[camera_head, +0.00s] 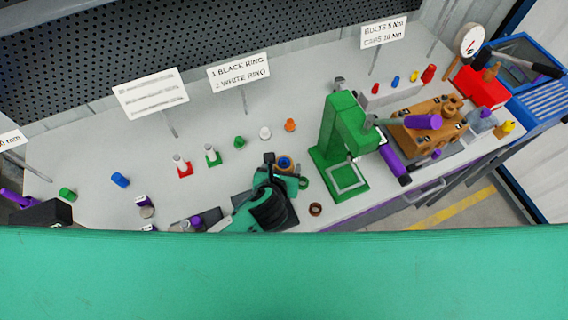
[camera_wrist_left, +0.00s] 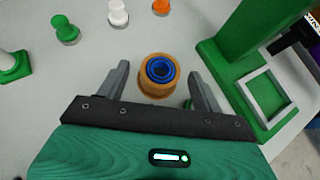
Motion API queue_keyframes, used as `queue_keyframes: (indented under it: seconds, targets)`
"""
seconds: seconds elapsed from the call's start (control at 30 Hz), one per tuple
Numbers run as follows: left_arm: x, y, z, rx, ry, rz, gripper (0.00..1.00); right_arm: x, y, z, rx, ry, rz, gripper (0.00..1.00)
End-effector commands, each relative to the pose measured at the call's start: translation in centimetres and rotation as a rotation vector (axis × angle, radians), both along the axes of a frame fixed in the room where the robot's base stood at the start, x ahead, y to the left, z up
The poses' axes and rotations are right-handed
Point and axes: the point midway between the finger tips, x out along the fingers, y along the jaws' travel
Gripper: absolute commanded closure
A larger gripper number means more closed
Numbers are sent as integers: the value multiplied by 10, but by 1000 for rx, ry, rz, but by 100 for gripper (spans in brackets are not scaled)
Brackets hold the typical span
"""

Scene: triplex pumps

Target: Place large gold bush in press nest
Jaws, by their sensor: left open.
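The large gold bush (camera_wrist_left: 156,91) stands upright on the grey bench, with a blue ring or lining in its opening. It also shows in the head view (camera_head: 285,164), partly hidden by my gripper. My left gripper (camera_wrist_left: 160,86) is open, with one finger on each side of the bush and a gap on both sides. It also shows in the head view (camera_head: 284,170). The green press (camera_head: 345,130) stands just right of it. A pale square frame on its base, apparently the press nest (camera_head: 350,178), looks empty. My right gripper is out of view.
A green ring (camera_head: 304,183) lies close by my right-hand finger, and a brown ring (camera_head: 315,209) lies near the front edge. Orange (camera_head: 290,125), white (camera_head: 265,133) and green (camera_head: 240,143) parts stand behind. A brown pump block (camera_head: 428,120) is right of the press.

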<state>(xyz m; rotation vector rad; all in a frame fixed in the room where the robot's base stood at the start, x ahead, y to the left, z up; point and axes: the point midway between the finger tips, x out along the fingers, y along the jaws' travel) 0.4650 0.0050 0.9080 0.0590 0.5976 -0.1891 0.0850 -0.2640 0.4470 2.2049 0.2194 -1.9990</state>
Motion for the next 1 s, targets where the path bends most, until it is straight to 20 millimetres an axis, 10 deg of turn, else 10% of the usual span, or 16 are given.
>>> queue_keyframes:
  seconds: [0.4,0.7,1.0]
  targets:
    - [13,-3,-11,-1,1,-2,33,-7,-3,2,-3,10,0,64]
    - [13,-3,-11,0,1,-1,85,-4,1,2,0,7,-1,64]
    - [13,-3,-9,-1,0,-1,90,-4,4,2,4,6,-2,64]
